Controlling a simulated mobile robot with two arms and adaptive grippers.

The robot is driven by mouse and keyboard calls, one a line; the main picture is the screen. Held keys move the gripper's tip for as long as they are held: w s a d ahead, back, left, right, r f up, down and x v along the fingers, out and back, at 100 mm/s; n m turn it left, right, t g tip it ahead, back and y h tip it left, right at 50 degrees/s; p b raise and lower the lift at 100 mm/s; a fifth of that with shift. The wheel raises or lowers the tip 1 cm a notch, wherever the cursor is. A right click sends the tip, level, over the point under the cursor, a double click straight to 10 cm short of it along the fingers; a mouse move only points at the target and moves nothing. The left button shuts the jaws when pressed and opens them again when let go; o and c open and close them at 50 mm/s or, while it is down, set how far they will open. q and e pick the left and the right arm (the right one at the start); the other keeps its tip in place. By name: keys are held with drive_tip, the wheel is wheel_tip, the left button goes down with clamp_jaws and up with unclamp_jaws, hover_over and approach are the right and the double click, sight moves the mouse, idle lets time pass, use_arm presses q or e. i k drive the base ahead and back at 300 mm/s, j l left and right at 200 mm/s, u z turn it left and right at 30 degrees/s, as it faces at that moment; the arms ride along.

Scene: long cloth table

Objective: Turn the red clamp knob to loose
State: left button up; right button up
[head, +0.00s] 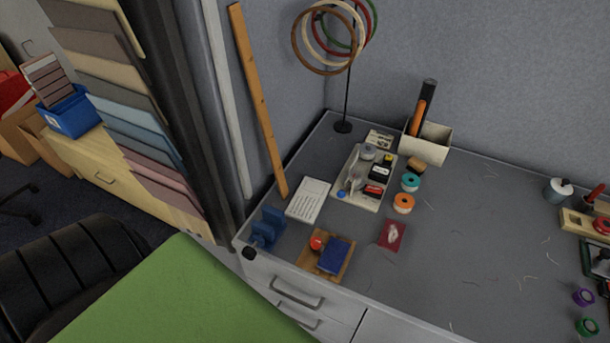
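A round red knob (316,243) sits at the left end of a small wooden board (327,272) near the front left corner of the grey worktop. A dark blue block or pad (335,255) lies on the same board, to the right of the knob. A blue clamp or vise-like piece (267,226) stands at the worktop's left edge, left of the board. I cannot tell from here how tight the knob is. Neither of my grippers is in view.
The grey worktop (470,240) has free room at its middle. Behind the board are a white card (308,200), a tool tray (359,196), and thread spools (403,204). A red packet (391,235) lies right of it. A green surface (180,300) fills the front left.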

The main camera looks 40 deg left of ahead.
sight(318, 248)
drive_tip(key=i+j+u, duration=0.1)
drive_tip(key=u, duration=0.35)
drive_tip(key=i+u, duration=0.15)
drive_tip(key=u, duration=0.3)
drive_tip(key=j+z, duration=1)
